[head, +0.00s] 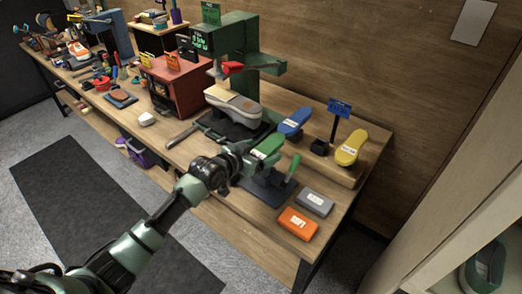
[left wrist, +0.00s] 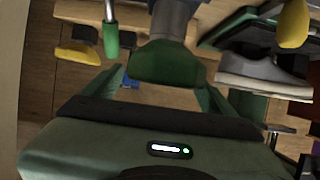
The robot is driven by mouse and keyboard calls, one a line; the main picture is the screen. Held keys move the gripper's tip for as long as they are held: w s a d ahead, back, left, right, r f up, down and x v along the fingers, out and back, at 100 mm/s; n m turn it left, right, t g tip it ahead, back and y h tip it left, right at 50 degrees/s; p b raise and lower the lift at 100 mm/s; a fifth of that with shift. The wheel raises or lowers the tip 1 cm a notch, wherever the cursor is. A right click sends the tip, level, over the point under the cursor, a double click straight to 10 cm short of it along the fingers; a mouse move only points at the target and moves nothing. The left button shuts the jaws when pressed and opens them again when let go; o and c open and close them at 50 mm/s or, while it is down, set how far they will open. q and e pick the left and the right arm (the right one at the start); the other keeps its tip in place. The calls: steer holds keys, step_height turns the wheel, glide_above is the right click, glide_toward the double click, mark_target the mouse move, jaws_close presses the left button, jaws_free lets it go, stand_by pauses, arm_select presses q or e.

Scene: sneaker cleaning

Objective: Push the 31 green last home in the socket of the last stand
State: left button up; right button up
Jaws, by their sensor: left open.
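The green last (head: 268,147) with a pale label sits at the top of the last stand (head: 262,186), which has a dark base and a green lever handle (head: 291,171). In the left wrist view the green last (left wrist: 165,64) is at the end of a grey post (left wrist: 172,22). How deep it sits in the socket is hidden. My left gripper (head: 240,155) is open just left of the last. In the wrist view its fingers (left wrist: 163,88) stand apart on either side of the last; I cannot tell if they touch it. My right gripper is not in view.
A blue last (head: 294,122) and a yellow last (head: 350,148) stand behind on a raised board. A grey box (head: 314,203) and an orange box (head: 298,223) lie to the right. A sneaker (head: 232,106) sits under the green press (head: 243,42) behind the stand.

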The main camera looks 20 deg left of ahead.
arm_select(q)
steer(key=b+v, duration=0.1)
steer(key=v, duration=0.6)
steer(key=shift+s+a+r, duration=0.1)
steer(key=shift+s+r, duration=0.15)
steer(key=shift+s, duration=0.05)
steer(key=shift+f, duration=0.1)
